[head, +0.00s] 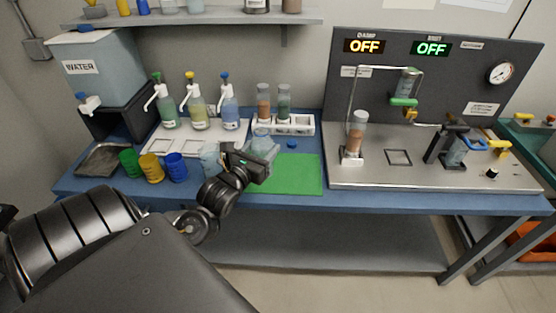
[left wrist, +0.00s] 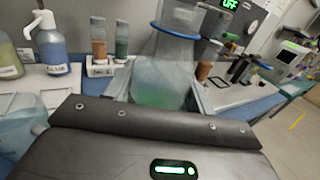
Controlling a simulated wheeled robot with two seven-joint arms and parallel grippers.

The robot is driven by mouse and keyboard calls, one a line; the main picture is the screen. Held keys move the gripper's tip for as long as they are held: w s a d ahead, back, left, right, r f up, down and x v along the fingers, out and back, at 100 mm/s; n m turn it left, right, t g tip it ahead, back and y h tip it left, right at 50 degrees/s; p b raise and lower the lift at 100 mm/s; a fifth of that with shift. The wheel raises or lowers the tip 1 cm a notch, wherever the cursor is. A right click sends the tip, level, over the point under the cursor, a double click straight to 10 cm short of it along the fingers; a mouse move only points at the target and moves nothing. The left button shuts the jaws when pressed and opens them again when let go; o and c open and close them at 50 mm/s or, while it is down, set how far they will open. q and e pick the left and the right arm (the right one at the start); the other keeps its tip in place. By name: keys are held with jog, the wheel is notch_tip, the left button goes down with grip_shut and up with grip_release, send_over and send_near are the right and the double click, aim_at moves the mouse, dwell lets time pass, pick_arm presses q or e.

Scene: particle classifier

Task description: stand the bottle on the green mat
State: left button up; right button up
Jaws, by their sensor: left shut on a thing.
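The clear bottle (head: 263,144) is at the back left of the green mat (head: 297,176), behind my left gripper in the head view. In the left wrist view the bottle (left wrist: 168,62) widens downward under a blue rim, and green shows through its lower part. My left gripper (head: 257,161) is shut on the bottle, over the left part of the mat. The gripper body hides the bottle's base, so I cannot tell whether it touches the mat. My right gripper is not in view.
A bluish clear vessel (head: 210,160) stands left of my gripper. A blue cap (head: 292,144) lies behind the mat. Pump bottles (head: 198,112) and a tube rack (head: 299,124) stand at the back. A steel rig (head: 430,175) is to the right. The mat's right part is bare.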

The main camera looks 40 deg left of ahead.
pick_arm(q)
jog(key=w+a+f, duration=0.1)
jog(key=w+f, duration=0.3)
jog(key=w+a+f+p, duration=0.1)
jog(key=w+a+f, duration=0.1)
jog(key=w+f, duration=0.2)
jog(key=w+a+f+p, duration=0.1)
jog(key=w+f, duration=0.4)
jog(key=shift+w+a, duration=0.1)
jog(key=shift+a, duration=0.1)
jog(key=shift+f, duration=0.1)
dwell(0.4)
jog(key=o, duration=1.3)
jog(key=b+v, duration=0.1)
jog(key=v, duration=1.1)
